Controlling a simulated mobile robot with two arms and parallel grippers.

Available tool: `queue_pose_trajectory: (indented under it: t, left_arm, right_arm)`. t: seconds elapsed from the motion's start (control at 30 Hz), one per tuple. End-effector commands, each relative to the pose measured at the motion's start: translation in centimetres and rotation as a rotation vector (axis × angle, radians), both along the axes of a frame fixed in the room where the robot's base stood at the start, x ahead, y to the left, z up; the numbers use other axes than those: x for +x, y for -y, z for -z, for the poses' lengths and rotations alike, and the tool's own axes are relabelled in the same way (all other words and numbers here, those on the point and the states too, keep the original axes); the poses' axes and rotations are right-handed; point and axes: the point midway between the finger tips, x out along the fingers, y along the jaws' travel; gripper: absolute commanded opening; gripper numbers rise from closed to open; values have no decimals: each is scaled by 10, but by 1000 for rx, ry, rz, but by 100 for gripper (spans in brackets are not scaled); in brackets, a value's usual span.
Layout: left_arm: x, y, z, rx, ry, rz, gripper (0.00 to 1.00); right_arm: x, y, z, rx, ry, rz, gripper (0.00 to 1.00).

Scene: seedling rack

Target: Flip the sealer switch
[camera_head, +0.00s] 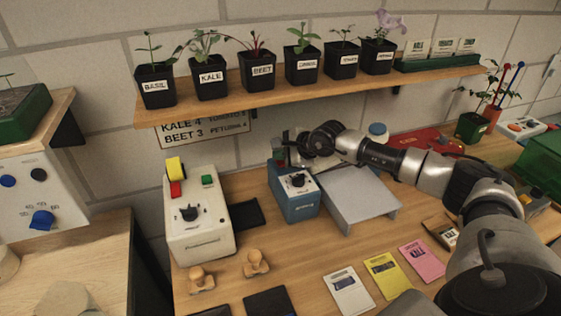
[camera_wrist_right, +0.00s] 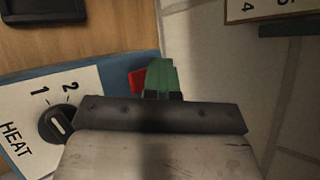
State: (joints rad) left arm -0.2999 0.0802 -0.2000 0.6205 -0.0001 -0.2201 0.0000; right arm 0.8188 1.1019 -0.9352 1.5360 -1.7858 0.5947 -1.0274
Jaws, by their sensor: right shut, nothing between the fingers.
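A blue box (camera_head: 295,205), which looks like the sealer, stands on the bench beside a grey metal plate. Its white top has a black dial (camera_head: 298,181), and in the right wrist view the dial (camera_wrist_right: 58,124) is marked HEAT, 1 and 2. At the box's back edge the wrist view shows a small red part (camera_wrist_right: 137,80) and a green part (camera_wrist_right: 162,74). My right gripper (camera_head: 290,150) is shut and empty, low over the back of the box. Its fingers mostly hide that edge; I cannot tell whether they touch the green part. My left gripper is out of view.
A white machine (camera_head: 200,232) with a yellow-and-red block and a dial stands left of the box. The grey plate (camera_head: 350,198) lies right of it, under my right arm. A shelf (camera_head: 225,102) of potted seedlings hangs above. Seed packets and wooden stamps lie in front.

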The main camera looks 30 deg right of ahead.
Motion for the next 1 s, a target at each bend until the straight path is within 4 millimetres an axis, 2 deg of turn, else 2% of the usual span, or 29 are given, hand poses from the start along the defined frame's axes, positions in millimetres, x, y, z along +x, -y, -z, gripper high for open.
queue_pose_trajectory:
  t: [0.13,0.4,0.73,1.0]
  left_arm:
    - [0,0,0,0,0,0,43]
    - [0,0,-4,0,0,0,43]
    - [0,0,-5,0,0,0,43]
    - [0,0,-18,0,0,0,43]
  right_arm:
    - [-2,-1,3,-1,-9,-2,0]
    - [-3,-1,-7,-1,-8,-1,0]
    - [-3,-1,-10,0,-4,-1,0]
    - [-6,-1,-34,-1,-4,0,0]
